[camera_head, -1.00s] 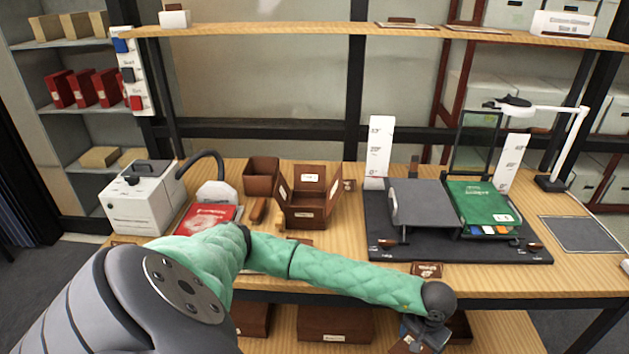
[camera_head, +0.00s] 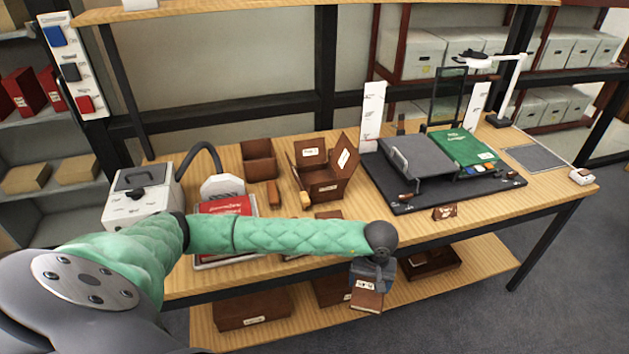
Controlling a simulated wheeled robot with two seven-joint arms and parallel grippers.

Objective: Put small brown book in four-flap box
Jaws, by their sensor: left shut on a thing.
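My left gripper (camera_head: 370,280) is shut on a small brown book (camera_head: 367,299) with a pale label. It holds the book in front of the table's front edge, above the level of the lower shelf. The fingers are mostly hidden behind the wrist and the book. The four-flap box (camera_head: 322,186) is brown and stands on the table, up and to the left of the gripper. Its flaps at the back and right stand raised and carry white labels. The book is apart from the box. My right gripper is not in view.
A brown open bin (camera_head: 259,160) stands left of the box. A red book (camera_head: 226,208) lies partly behind my left arm. A dark board (camera_head: 400,203) with a grey cradle and a green book (camera_head: 461,147) is at the right. Brown boxes (camera_head: 252,307) sit on the lower shelf.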

